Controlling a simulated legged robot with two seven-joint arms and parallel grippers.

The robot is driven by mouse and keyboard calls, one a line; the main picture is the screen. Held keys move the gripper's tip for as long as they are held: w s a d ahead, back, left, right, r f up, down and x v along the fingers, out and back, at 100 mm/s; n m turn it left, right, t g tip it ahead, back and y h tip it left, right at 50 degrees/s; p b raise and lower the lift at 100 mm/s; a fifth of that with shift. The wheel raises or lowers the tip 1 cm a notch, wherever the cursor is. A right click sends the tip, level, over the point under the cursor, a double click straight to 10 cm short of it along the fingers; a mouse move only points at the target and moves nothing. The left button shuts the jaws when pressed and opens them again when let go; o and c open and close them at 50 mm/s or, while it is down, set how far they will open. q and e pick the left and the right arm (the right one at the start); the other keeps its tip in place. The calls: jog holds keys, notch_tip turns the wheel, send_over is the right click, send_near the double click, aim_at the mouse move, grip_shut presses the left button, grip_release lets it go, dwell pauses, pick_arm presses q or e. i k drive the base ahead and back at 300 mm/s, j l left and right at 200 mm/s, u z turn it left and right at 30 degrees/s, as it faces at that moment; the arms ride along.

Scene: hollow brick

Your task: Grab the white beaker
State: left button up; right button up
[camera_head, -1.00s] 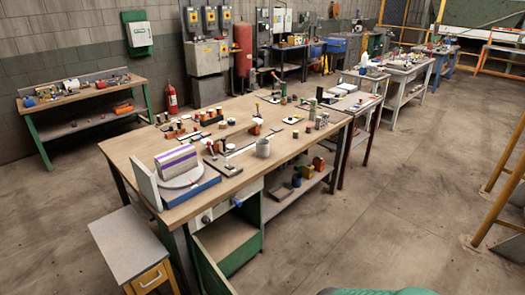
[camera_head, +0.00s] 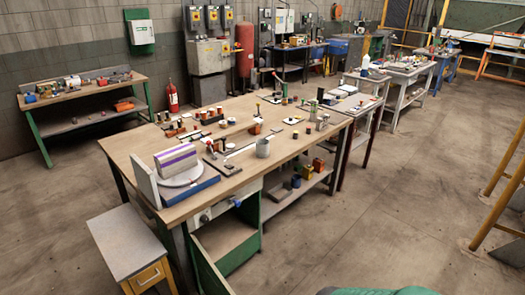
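A round plate (camera_head: 186,176) with a purple-striped block (camera_head: 176,158) sits on the bench's left end. Small parts crowd the bench around the beaker. A drawer stool (camera_head: 125,240) stands at the front left. Floor (camera_head: 350,220) to the right is clear.

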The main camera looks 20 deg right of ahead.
aim_at(262, 148)
jog(key=i+l+u, duration=0.3)
jog(key=l, duration=0.85)
jog(key=l+u, duration=0.3)
jog(key=l, duration=0.85)
